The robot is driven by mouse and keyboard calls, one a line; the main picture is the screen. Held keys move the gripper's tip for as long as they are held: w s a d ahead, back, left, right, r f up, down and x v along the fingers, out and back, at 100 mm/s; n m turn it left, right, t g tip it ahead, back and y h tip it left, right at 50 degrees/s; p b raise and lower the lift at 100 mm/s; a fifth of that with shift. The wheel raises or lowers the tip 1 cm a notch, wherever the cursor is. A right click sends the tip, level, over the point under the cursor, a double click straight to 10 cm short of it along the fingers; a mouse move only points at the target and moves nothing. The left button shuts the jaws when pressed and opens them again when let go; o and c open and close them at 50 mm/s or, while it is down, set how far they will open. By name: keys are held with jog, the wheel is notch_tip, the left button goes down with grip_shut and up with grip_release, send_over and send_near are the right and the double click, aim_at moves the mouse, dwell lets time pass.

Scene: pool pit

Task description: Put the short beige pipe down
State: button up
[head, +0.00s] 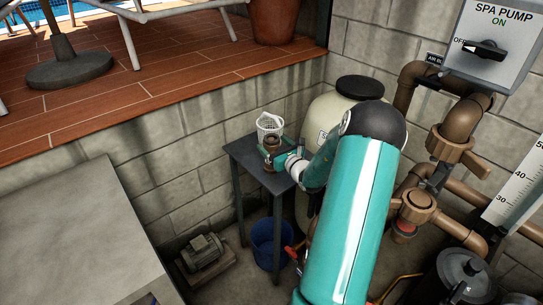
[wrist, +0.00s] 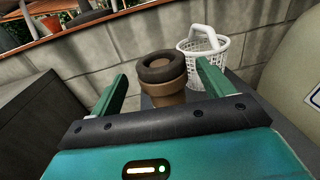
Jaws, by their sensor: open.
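The short pipe (wrist: 163,72) looks brown rather than beige, with a thick dark ring at its top. It stands upright on the small dark table (head: 240,150), and its top also shows in the head view (head: 271,142). My gripper (wrist: 163,82) is open, with one green finger on each side of the pipe. Gaps show between the pipe and both fingers in the wrist view. The pipe's foot is hidden behind my gripper's dark front bar. In the head view my gripper (head: 271,155) is low over the table top.
A white basket (wrist: 207,50) with a handle stands just behind and right of the pipe. A block wall rises behind the table. A cream tank (head: 325,112) is close on the right. A blue bucket (head: 270,240) and a motor (head: 203,253) are on the floor below.

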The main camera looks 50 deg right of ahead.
aim_at(269, 139)
jog(key=x, duration=0.4)
jog(key=shift+d, duration=0.15)
jog(key=c, duration=1.7)
jog(key=shift+r, duration=0.1)
